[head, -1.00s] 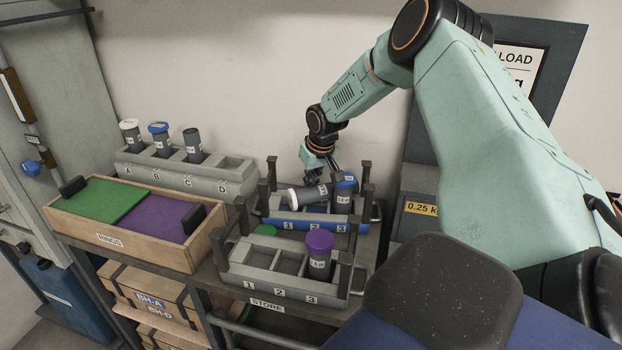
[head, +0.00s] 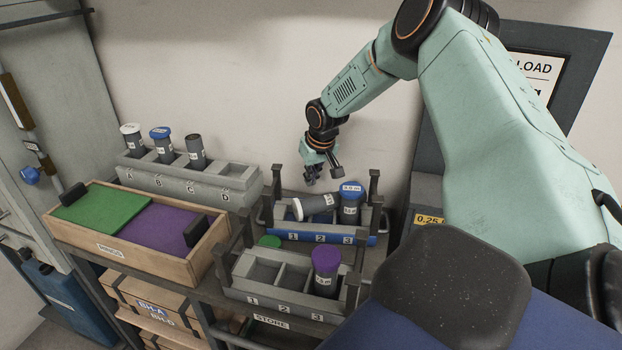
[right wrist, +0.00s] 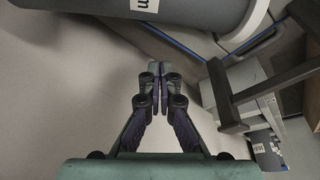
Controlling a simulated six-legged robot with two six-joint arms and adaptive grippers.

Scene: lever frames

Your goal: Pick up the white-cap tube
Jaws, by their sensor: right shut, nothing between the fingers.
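A grey tube with a white cap (head: 316,207) lies on its side across the blue rack (head: 330,238), cap to the left. The grey tube and pale cap rim (right wrist: 255,18) also cross the top of the right wrist view. Another white-cap tube (head: 132,137) stands upright in slot A of the back rack. My right gripper (head: 322,180) is above and behind the lying tube, apart from it. In the right wrist view its fingers (right wrist: 158,68) are together and empty. My left gripper is not in view.
A blue-cap tube (head: 350,203) stands right beside the lying tube. A purple-cap tube (head: 325,270) stands in slot 3 of the front grey rack (head: 262,268). Dark posts (head: 375,190) rise at the racks' ends. A wooden tray (head: 200,262) is at left.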

